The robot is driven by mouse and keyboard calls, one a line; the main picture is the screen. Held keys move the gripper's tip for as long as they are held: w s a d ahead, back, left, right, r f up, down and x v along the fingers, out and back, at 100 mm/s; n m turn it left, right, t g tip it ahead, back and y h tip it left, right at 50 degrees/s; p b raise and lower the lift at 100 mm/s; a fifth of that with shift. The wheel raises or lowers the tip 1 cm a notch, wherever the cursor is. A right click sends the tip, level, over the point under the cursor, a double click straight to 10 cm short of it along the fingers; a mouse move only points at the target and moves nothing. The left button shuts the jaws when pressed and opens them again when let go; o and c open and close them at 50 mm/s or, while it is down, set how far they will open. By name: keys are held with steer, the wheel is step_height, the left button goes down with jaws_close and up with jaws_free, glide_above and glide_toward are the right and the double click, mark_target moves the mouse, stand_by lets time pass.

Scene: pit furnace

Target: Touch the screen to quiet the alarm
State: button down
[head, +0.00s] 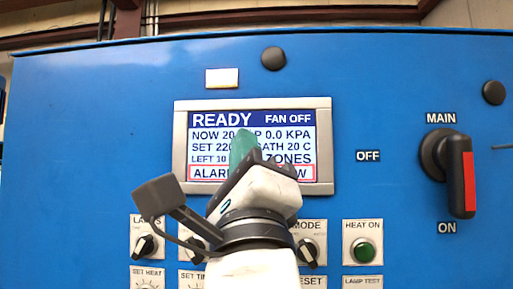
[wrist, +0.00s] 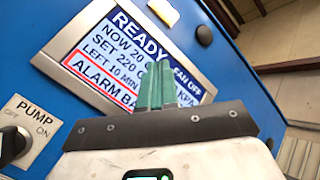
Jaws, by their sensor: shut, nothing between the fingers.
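The screen (head: 222,120) is set in a grey frame on the blue panel and reads "READY" and "FAN OFF" on top. Its bottom line is a red-boxed alarm line (head: 207,173), partly hidden by my gripper (head: 243,150). The gripper is shut and empty, its green fingertips in front of the middle of the screen. In the wrist view the screen (wrist: 118,42) lies tilted beyond the green fingers (wrist: 155,87), which cover part of its lower right. The alarm line (wrist: 95,78) begins "ALARM BA". I cannot tell whether the fingertips touch the screen.
Below the screen are a lamps knob (head: 146,247), a mode knob (head: 307,252) and a green heat-on button (head: 364,251). A pump knob (wrist: 14,143) shows at left in the wrist view.

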steer(key=shift+w, duration=0.55)
steer(key=shift+w+b, duration=0.2)
steer(key=shift+b, duration=0.2)
stand_by(1.4)
steer(key=shift+w, duration=0.2)
steer(key=shift+w+b, duration=0.25)
steer(key=shift+b, duration=0.1)
stand_by(0.5)
steer(key=shift+s, duration=0.1)
steer(key=shift+s+b, duration=0.35)
steer(key=shift+s, duration=0.2)
steer(key=s+b, duration=0.1)
steer(key=s, duration=0.4)
stand_by(0.6)
